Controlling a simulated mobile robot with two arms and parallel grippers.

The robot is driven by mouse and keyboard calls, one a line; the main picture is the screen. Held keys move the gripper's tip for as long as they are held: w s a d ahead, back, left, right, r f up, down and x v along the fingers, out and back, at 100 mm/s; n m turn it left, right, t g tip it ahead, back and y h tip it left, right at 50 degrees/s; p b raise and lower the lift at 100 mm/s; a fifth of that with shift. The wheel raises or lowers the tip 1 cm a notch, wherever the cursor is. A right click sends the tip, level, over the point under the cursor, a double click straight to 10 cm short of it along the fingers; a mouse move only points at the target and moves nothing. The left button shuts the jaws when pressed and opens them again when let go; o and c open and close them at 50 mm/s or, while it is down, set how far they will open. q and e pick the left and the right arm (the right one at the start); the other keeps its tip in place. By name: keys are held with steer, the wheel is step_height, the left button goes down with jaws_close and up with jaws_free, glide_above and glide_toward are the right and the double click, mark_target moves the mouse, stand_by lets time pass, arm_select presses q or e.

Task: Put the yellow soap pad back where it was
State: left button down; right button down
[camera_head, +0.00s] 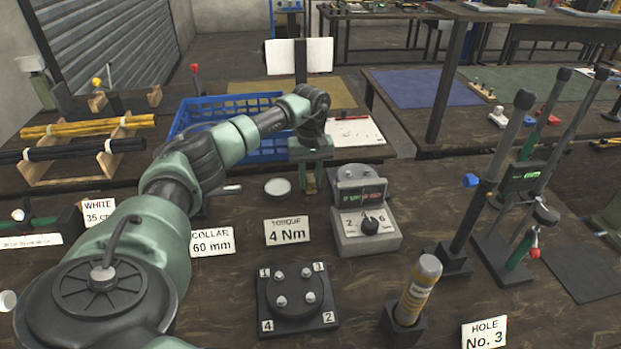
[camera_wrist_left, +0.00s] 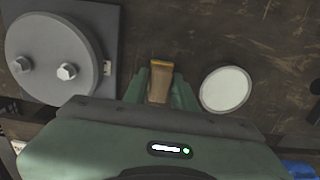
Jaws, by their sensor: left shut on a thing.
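My left gripper (camera_head: 310,180) reaches over the middle of the bench and points down. It is shut on the yellow soap pad (camera_head: 310,187), of which only a small brownish-yellow part shows below the fingers. In the left wrist view the yellow soap pad (camera_wrist_left: 161,75) stands out between the green fingers (camera_wrist_left: 160,88) as a narrow block. A round white dish (camera_head: 277,187) lies just left of the gripper; it also shows in the left wrist view (camera_wrist_left: 225,88), apart from the pad. I cannot tell whether the pad touches the bench. My right gripper is not in view.
A "4 Nm" card (camera_head: 287,231) and a bolted round fixture (camera_head: 297,293) lie nearer. A blue crate (camera_head: 225,112) is behind.

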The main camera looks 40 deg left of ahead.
mark_target(311, 178)
arm_select(q)
steer(key=c, duration=1.1)
jaws_free()
steer(key=shift+c, duration=0.2)
step_height(311, 178, up, 12)
steer(key=shift+r+b, duration=0.15)
steer(key=shift+b, duration=0.2)
